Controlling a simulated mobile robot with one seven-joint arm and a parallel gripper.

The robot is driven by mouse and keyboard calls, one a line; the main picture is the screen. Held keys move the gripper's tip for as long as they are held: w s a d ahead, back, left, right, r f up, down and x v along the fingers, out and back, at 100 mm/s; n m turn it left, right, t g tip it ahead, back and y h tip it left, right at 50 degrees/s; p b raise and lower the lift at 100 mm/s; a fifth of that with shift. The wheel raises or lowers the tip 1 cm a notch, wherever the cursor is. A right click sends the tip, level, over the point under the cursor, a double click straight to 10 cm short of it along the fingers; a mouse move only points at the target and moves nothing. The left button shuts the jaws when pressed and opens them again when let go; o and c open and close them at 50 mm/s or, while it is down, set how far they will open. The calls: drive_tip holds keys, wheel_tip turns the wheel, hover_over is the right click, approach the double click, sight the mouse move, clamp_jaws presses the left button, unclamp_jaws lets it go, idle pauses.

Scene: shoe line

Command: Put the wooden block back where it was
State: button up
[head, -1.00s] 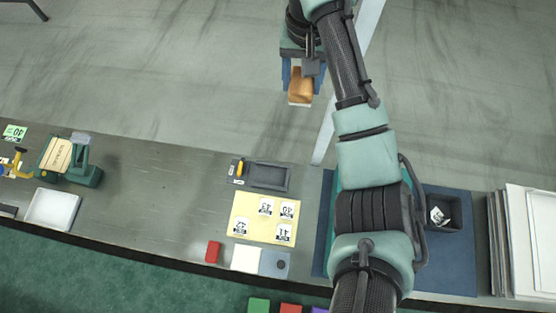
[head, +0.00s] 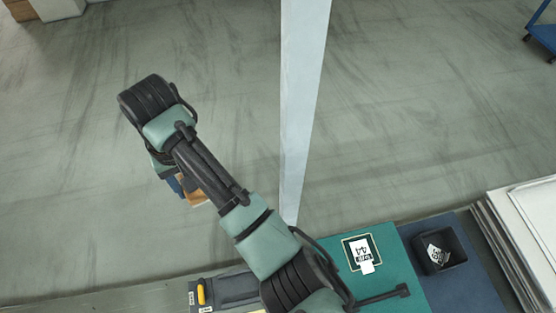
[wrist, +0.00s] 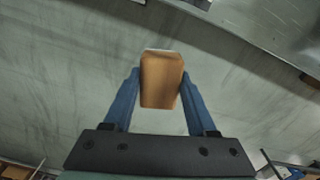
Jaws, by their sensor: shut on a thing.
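The wooden block (wrist: 161,80) is brown with a pale end. In the wrist view it sits between the two blue fingers of my gripper (wrist: 160,92), which are shut on it. In the head view the block (head: 197,198) shows only in part beside my forearm, with one blue finger of my gripper (head: 177,185) next to it. My gripper holds the block in the air, with grey floor behind it, beyond the bench edge. My arm hides part of the block and gripper.
A green mat (head: 388,268) with a label card (head: 361,253) lies on the bench. A black bin (head: 440,250) holding a card stands right of it, near stacked pale boards (head: 528,232). A dark tray (head: 228,290) is at the bottom. A pale post (head: 303,100) rises right of my arm.

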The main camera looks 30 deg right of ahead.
drive_tip(key=s+d+f+m+b, duration=0.1)
drive_tip(key=s+d+f, duration=0.2)
drive_tip(key=s+f, duration=0.3)
drive_tip(key=s+d+f+m+b, duration=0.1)
drive_tip(key=s+d+f, duration=0.2)
drive_tip(key=s+f, duration=0.4)
drive_tip(key=s+d+f+m+b, duration=0.1)
drive_tip(key=s+d+f+b, duration=0.1)
drive_tip(key=s+f, duration=0.4)
drive_tip(key=shift+s+d+f, duration=0.1)
drive_tip(key=shift+d+f, duration=0.05)
drive_tip(key=shift+f, duration=0.7)
drive_tip(key=shift+s+d+f, duration=0.1)
drive_tip(key=shift+d+f, duration=0.05)
drive_tip(key=shift+f, duration=0.75)
drive_tip(key=shift+d+f, duration=0.15)
drive_tip(key=shift+f, duration=2.95)
drive_tip(key=shift+f+b, duration=0.15)
drive_tip(key=shift+b, duration=0.2)
drive_tip(key=o, duration=0.9)
